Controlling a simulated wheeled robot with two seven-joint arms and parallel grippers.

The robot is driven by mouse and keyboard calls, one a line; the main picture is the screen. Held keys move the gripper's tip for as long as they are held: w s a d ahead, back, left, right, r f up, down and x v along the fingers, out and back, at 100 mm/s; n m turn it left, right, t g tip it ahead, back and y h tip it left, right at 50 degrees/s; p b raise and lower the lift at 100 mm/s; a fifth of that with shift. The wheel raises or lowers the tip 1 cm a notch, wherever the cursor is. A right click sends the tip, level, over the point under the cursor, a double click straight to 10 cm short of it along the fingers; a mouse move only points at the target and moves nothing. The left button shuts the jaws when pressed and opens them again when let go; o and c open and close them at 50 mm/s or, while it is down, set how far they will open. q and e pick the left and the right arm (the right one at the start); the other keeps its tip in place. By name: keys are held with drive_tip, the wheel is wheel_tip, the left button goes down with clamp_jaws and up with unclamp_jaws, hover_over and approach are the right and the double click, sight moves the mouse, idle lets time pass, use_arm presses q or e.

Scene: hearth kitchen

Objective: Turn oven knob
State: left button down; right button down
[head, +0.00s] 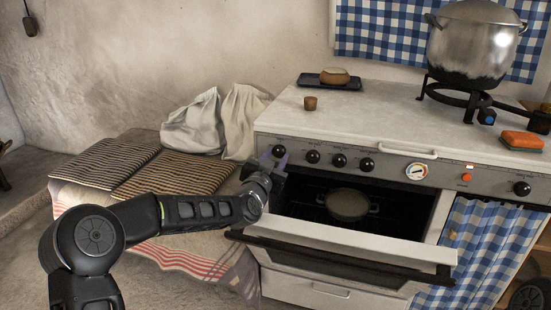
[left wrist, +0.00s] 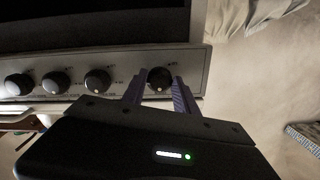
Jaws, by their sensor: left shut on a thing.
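The oven (head: 330,118) has a grey control panel with several black knobs. My left gripper (head: 274,158) is at the leftmost knob (head: 279,151) in the head view. In the left wrist view the same knob (left wrist: 160,79) sits between the two purple fingers of my left gripper (left wrist: 157,86), which is shut on it. The other knobs, such as the one beside it (head: 312,156), are apart from the gripper. The oven door (head: 350,248) below the panel is open. My right gripper is not in view.
A pan (head: 347,204) is inside the open oven. A large pot (head: 472,47) stands on a burner at the right. A dark tray (head: 313,80) with bread (head: 335,75), a small brown cup (head: 310,103) and an orange sponge (head: 521,140) are on top. Striped cushions (head: 170,175) lie at the left.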

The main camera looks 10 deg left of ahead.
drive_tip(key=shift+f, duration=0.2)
use_arm(q)
drive_tip(key=shift+f+n+b, duration=0.15)
drive_tip(key=shift+n+b, duration=1)
drive_tip(key=shift+n, duration=0.05)
drive_tip(key=n+b, duration=0.3)
drive_tip(key=n, duration=0.1)
drive_tip(key=shift+d+b, duration=0.1)
drive_tip(key=shift+b, duration=0.25)
drive_tip(key=n+b, duration=0.4)
drive_tip(key=n, duration=0.1)
drive_tip(key=shift+r+n+b, duration=0.2)
drive_tip(key=shift+n+b, duration=0.45)
drive_tip(key=shift+n, duration=0.65)
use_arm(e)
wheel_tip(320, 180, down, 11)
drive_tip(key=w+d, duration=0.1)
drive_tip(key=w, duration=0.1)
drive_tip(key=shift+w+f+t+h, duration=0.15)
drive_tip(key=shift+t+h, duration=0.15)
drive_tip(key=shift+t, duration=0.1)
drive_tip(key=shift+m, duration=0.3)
use_arm(q)
drive_tip(key=c, duration=0.9)
unclamp_jaws()
drive_tip(key=shift+c, duration=0.2)
drive_tip(key=shift+s, duration=0.1)
